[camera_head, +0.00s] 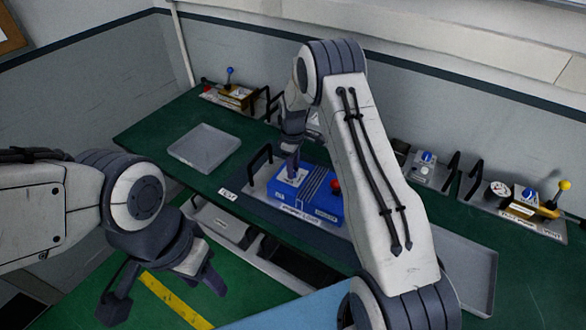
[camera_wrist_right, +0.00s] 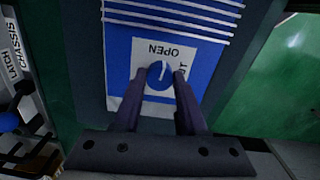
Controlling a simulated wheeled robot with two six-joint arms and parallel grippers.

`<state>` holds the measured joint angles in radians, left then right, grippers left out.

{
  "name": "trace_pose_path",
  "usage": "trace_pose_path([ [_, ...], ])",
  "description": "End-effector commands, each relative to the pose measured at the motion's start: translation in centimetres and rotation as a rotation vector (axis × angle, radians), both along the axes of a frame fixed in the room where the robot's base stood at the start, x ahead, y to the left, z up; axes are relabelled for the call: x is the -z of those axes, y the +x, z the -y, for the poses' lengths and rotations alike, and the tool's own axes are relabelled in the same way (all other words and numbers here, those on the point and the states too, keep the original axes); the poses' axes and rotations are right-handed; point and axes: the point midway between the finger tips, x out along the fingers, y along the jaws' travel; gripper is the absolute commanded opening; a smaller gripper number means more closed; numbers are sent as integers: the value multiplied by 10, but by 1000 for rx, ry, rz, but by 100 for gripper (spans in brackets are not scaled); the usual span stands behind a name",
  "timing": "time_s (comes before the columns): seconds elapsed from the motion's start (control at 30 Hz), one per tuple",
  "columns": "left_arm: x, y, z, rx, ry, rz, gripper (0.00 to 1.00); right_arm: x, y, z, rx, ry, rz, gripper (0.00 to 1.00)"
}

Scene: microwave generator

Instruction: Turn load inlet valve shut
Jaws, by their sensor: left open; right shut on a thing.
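The load inlet valve shows in the right wrist view as a round blue knob (camera_wrist_right: 160,75) on a white plate (camera_wrist_right: 148,50) on a blue box. Its pale mark points up the picture towards the upside-down word OPEN. A second word at the plate's right is partly hidden by a finger. My right gripper (camera_wrist_right: 160,84) is shut on the knob, one finger on each side. In the head view my right gripper (camera_head: 291,166) reaches down onto the blue box (camera_head: 310,197) and hides the knob. My left gripper (camera_head: 165,290) is open and empty, in front of the bench.
A red knob (camera_head: 335,186) sits on the box, beside my right arm. A grey tray (camera_head: 205,147) lies at left on the green bench (camera_head: 150,137). Panels with a blue-ball lever (camera_head: 230,71) and a yellow-ball lever (camera_head: 564,186) stand along the back.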

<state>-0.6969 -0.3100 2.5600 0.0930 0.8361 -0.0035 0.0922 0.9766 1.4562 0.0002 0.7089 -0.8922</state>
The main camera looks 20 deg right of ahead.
Motion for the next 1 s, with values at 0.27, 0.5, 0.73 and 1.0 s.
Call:
trace_pose_path([
  [0.27, 18, 0, 0, -3, 0, 0, 50, 2, 0, -1, 242, 0, 0, 0],
  [0.5, 29, 0, 0, -5, 0, 0, 50, 1, 0, -1, 471, -1, 1, 0],
  [0.73, 38, 0, 0, -7, 0, -1, 50, 1, -1, -2, 689, 0, 0, 0],
  [1.0, 46, 0, 0, -7, 0, -1, 50, 0, -1, -2, 945, 0, 0, 0],
])
